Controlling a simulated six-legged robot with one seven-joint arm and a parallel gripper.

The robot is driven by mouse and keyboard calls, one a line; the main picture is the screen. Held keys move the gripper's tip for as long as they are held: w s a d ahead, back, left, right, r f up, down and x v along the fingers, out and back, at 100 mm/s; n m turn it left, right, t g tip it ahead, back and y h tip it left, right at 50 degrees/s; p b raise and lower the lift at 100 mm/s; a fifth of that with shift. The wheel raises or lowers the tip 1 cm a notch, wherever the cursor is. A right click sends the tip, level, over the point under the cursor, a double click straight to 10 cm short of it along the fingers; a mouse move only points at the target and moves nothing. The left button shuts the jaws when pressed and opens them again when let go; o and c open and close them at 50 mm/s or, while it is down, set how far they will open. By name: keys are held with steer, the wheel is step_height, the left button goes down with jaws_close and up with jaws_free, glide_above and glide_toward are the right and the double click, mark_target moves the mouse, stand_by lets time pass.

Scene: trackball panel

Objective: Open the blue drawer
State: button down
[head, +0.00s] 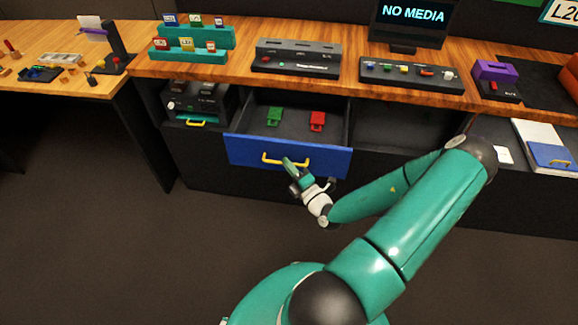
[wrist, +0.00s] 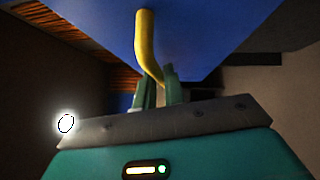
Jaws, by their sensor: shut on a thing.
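The blue drawer (head: 240,152) stands pulled out of the desk, its inside showing from above. A yellow bar handle (head: 272,161) is on its blue front. The blue drawer front (wrist: 215,35) fills the top of that view. The drawer holds a green piece (head: 274,117) and a red piece (head: 317,121).
The wooden desk top (head: 340,85) carries several small panels and a "NO MEDIA" screen (head: 413,18). The floor in front is clear.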

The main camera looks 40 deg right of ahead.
steer(key=shift+d, duration=0.1)
steer(key=c, duration=1.5)
jaws_free()
steer(key=s, duration=0.4)
steer(key=s+a+f, duration=0.1)
steer(key=s, duration=0.8)
steer(key=shift+s+a+f, duration=0.3)
steer(key=shift+a+f, duration=0.1)
